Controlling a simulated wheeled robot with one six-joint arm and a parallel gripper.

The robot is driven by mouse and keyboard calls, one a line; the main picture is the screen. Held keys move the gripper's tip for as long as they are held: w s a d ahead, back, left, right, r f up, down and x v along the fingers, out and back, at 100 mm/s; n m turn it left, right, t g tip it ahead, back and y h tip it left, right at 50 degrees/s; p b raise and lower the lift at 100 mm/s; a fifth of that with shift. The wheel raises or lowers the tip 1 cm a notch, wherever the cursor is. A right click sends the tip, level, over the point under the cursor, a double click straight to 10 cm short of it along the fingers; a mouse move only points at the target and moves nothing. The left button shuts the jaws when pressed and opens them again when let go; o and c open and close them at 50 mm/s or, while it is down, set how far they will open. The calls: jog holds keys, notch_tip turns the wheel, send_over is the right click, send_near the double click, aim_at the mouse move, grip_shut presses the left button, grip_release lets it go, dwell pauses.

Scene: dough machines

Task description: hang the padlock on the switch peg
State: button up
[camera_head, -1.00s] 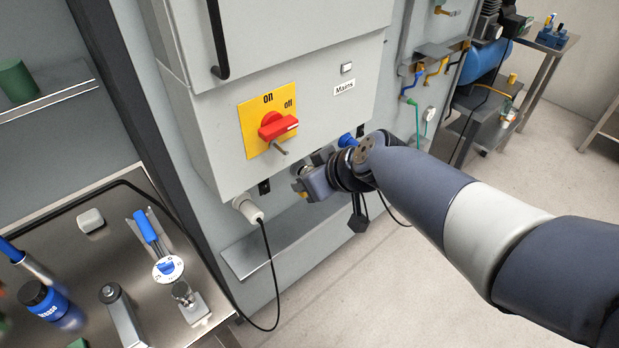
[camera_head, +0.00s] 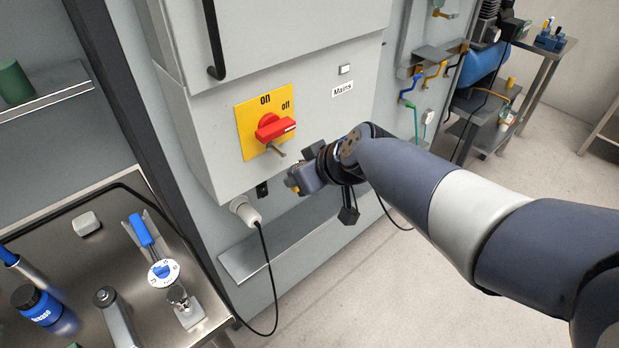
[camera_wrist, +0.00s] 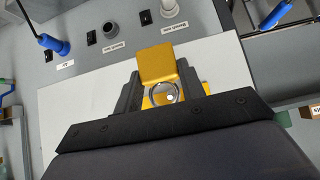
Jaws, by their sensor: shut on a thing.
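My gripper (camera_head: 298,180) is shut on the yellow padlock (camera_wrist: 157,64). In the wrist view its body is between the dark fingers (camera_wrist: 158,82), and its metal shackle (camera_wrist: 163,94) shows as a ring on the near side. In the head view only a small yellow part of the padlock (camera_head: 291,189) shows. The grey switch peg (camera_head: 277,150) sticks out below the red rotary switch (camera_head: 275,128) on its yellow plate (camera_head: 249,120). My gripper is below and right of the peg, apart from it. In the wrist view the peg cannot be made out.
The switch is on a grey cabinet (camera_head: 205,130) with a "Mains" label (camera_head: 342,90). A white plug (camera_head: 244,212) with a black cable hangs below. A steel table (camera_head: 70,222) with several tools stands at lower left. The floor (camera_head: 370,290) at lower right is clear.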

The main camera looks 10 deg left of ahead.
aim_at(281, 155)
jog(key=shift+w+a+f, duration=0.1)
jog(key=shift+w+a, duration=1.05)
jog(key=shift+a, duration=0.2)
jog(key=shift+w+a+f, duration=0.1)
jog(key=shift+w+a, duration=1.05)
jog(key=shift+a, duration=0.2)
jog(key=shift+w+a+f+b, duration=0.15)
jog(key=shift+f+b, duration=0.2)
jog(key=shift+b, duration=0.25)
jog(key=o, duration=1.2)
jog(key=shift+v, duration=2.15)
jog(key=shift+p, duration=0.3)
